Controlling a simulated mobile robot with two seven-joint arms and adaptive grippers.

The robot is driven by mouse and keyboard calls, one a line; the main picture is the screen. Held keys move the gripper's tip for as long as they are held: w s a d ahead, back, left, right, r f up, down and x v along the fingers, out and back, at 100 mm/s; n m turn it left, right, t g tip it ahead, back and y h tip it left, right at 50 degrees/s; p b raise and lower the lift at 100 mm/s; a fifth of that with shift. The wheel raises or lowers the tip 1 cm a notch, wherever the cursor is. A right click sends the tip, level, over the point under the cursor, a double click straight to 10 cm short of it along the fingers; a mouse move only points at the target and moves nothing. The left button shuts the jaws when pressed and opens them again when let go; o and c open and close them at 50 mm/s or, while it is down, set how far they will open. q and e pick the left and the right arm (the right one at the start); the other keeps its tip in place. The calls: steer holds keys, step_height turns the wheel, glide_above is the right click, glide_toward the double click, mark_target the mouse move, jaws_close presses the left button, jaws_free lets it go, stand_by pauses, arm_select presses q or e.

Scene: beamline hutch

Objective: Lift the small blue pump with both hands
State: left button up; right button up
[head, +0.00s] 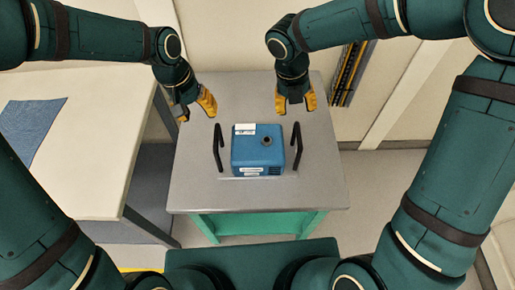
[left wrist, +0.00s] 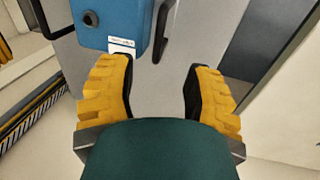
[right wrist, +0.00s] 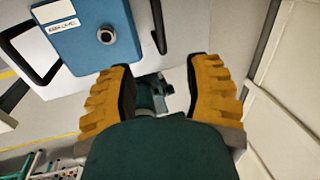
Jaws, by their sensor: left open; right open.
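The small blue pump (head: 250,155) sits upright on a grey-topped cart (head: 190,190). It has a round port on top, white labels, and a black handle on its left (head: 218,148) and right (head: 297,147). My left gripper (head: 196,108) is open and empty, behind and left of the left handle. My right gripper (head: 296,102) is open and empty behind the pump, near the right handle's far end. The pump also shows in the left wrist view (left wrist: 110,22) and the right wrist view (right wrist: 85,45). In both, a handle lies ahead of the fingers, untouched.
A white table (head: 90,130) with a blue-grey cloth (head: 28,130) stands left of the cart. A wall and a dark rack (head: 350,70) with yellow strips are behind and to the right. The cart top around the pump is clear.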

mark_target(215, 139)
arm_select(q)
steer(key=d+f, duration=0.1)
steer(key=f, duration=0.8)
steer(key=d+f, duration=0.1)
steer(key=f, duration=0.3)
steer(key=shift+d+f, duration=0.3)
steer(key=shift+d, duration=0.05)
arm_select(e)
steer(key=d+f, duration=0.1)
steer(key=f, duration=0.8)
steer(key=d+f, duration=0.1)
steer(key=f, duration=0.3)
steer(key=shift+d+f, duration=0.3)
steer(key=shift+d, duration=0.05)
arm_select(q)
jaws_close()
arm_select(e)
jaws_close()
steer(key=shift+w, duration=0.1)
